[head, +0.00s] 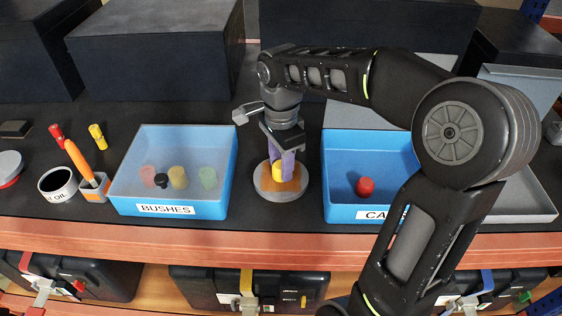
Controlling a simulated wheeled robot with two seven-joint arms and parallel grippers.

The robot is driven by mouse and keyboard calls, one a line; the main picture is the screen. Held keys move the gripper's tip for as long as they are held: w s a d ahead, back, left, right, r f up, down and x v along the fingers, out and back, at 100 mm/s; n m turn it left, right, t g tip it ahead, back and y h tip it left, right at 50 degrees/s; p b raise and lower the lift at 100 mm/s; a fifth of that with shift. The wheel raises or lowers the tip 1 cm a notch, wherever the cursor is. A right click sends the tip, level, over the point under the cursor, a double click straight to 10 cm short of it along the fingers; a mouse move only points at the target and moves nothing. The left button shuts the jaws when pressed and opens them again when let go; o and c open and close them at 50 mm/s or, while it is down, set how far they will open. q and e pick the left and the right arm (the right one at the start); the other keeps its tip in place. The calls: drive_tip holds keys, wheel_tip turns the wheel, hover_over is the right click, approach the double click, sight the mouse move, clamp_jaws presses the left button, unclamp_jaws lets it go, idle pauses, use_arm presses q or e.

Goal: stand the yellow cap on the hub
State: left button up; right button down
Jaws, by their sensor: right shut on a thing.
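My right gripper (284,156) points down over a round grey base (259,190) with an orange top (281,193). It is shut on the yellow cap (279,172), which shows low between the fingers. Purple parts show beside the cap; I cannot tell whether they are the fingers or a piece of the tower. The hub is mostly hidden by the gripper and cap, and I cannot tell whether the cap touches it. My left gripper is not in view.
A blue bin (228,205) labelled BUSHES stands left, with several coloured pieces inside. Another blue bin (338,213), its label partly hidden by my arm, holds a red cap (365,186).

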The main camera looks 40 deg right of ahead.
drive_tip(key=shift+f, duration=0.25)
drive_tip(key=c, duration=0.9)
unclamp_jaws()
drive_tip(key=shift+r, duration=0.1)
drive_tip(key=shift+r, duration=0.15)
drive_tip(key=shift+r, duration=0.15)
wheel_tip(320, 180, up, 6)
drive_tip(key=shift+f+b, duration=0.15)
drive_tip(key=shift+b, duration=0.15)
wheel_tip(320, 180, up, 6)
drive_tip(key=p, duration=0.5)
